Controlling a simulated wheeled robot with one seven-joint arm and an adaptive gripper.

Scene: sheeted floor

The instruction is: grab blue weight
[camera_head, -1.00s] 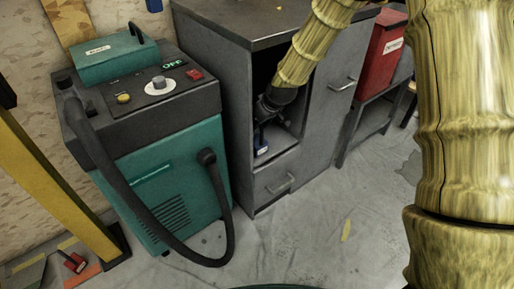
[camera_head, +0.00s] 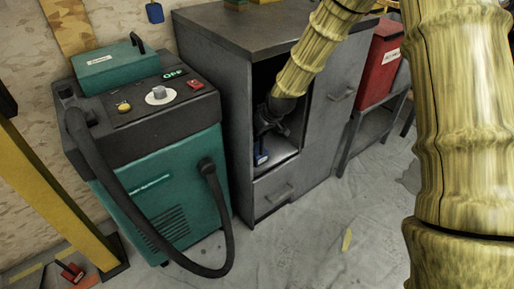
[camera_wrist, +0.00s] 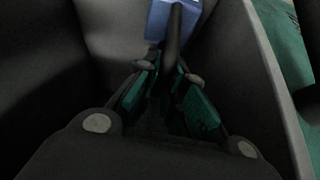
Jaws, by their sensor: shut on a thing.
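The blue weight (camera_head: 261,158) shows small and low inside the open compartment of the grey cabinet (camera_head: 270,195). In the wrist view its blue body (camera_wrist: 160,20) is at the top, with a dark handle running down between my finger pads. My gripper (camera_wrist: 170,72) is shut on this handle, one teal pad on each side. In the head view my gripper (camera_head: 268,118) is dark and reaches into the compartment, just above the blue part. The pads hide part of the handle. I cannot tell whether the weight touches the compartment floor.
The compartment walls stand close around my gripper. A teal machine (camera_head: 170,185) with a looping black hose stands left of the cabinet. A red box (camera_head: 380,62) on a stand is at the right. A small red object (camera_head: 72,271) lies at lower left.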

